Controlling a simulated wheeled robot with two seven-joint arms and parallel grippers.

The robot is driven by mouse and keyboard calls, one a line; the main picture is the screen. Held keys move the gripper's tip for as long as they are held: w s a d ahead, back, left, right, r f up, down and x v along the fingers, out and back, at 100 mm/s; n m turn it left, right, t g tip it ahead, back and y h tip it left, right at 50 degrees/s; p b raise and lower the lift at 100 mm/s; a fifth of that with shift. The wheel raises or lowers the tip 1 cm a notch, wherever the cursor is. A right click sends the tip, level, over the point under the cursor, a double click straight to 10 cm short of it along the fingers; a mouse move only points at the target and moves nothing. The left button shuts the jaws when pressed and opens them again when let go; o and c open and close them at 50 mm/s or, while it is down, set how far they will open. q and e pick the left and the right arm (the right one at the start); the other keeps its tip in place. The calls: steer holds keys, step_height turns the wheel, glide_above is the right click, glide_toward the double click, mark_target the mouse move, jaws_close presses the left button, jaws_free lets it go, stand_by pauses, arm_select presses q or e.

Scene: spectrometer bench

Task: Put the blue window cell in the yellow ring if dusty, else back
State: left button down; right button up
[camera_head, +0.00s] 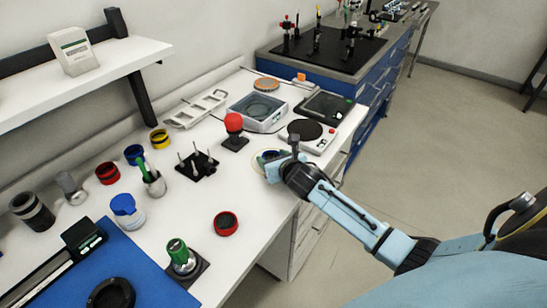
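My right gripper (276,165) reaches in from the right and is low over the front edge of the white bench. Its fingers are small and partly hidden by its own wrist, so I cannot tell if they are open or shut. A round piece with a pale yellowish rim (258,161) shows right at the fingers; I cannot tell if it is held. A yellow ring (159,138) with a dark middle stands at the back left of the bench. A blue ring (133,153) stands beside it; I cannot tell if this is the window cell. My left gripper is out of view.
A red ring (107,172) and a red-rimmed round piece (226,230) are on the bench. A red-topped post (234,124), a black pin stand (197,164), a blue-capped jar (124,206) and a round-plated device (318,144) stand around.

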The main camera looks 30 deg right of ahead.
steer(key=shift+o, duration=1.2)
steer(key=shift+r, duration=0.15)
steer(key=p+v, duration=0.1)
steer(key=v, duration=1.1)
steer(key=shift+a+p, duration=0.1)
steer(key=shift+p, duration=0.3)
